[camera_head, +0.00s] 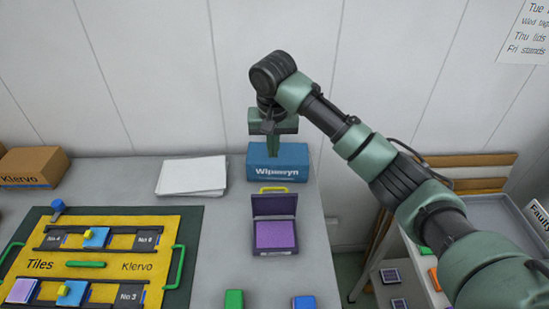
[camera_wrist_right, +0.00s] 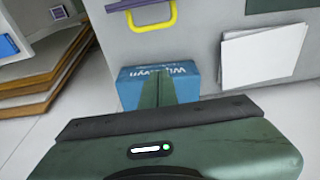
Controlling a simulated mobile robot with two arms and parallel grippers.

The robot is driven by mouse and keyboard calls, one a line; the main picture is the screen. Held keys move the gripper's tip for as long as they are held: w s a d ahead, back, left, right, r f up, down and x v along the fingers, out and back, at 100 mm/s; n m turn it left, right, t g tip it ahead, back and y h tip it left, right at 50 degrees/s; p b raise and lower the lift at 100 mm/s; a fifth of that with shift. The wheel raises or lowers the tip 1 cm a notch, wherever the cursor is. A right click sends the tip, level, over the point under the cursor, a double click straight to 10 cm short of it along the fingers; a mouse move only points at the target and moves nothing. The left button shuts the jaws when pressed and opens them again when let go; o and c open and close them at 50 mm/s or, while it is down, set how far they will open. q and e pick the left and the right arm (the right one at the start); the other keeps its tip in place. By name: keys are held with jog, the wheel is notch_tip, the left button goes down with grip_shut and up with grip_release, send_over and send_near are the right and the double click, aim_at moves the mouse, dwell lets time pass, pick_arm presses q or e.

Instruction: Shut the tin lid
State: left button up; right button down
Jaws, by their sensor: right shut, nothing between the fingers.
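The tin (camera_head: 275,252) stands on the grey table with a purple pad in it. Its dark lid (camera_head: 274,205) is open, standing up at the back with a yellow handle (camera_head: 273,189) on its top edge. The handle (camera_wrist_right: 152,20) also shows at the top of the right wrist view; most of the tin is outside that view. My right gripper (camera_head: 272,154) points down with its fingers shut and empty. It is behind and above the tin, over the blue Wipwsyn box, apart from the lid. My left gripper is in neither view.
The blue box (camera_head: 277,170) stands just behind the lid. White papers (camera_head: 192,176) lie to the left. A yellow tile board (camera_head: 95,262) fills the left front. Green (camera_head: 234,300) and blue (camera_head: 304,302) blocks sit at the front edge. A side shelf (camera_head: 490,215) stands right.

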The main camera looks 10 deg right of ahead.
aim_at(274, 200)
notch_tip(274, 200, down, 10)
jog(key=w+d+r+p, duration=0.1)
jog(key=p, duration=0.1)
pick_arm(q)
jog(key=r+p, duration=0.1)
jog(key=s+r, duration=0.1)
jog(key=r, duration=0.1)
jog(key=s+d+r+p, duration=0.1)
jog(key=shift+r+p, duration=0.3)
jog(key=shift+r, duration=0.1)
pick_arm(e)
jog(key=s, duration=0.3)
jog(key=shift+s+a+r, duration=0.15)
jog(key=shift+s+a, duration=0.25)
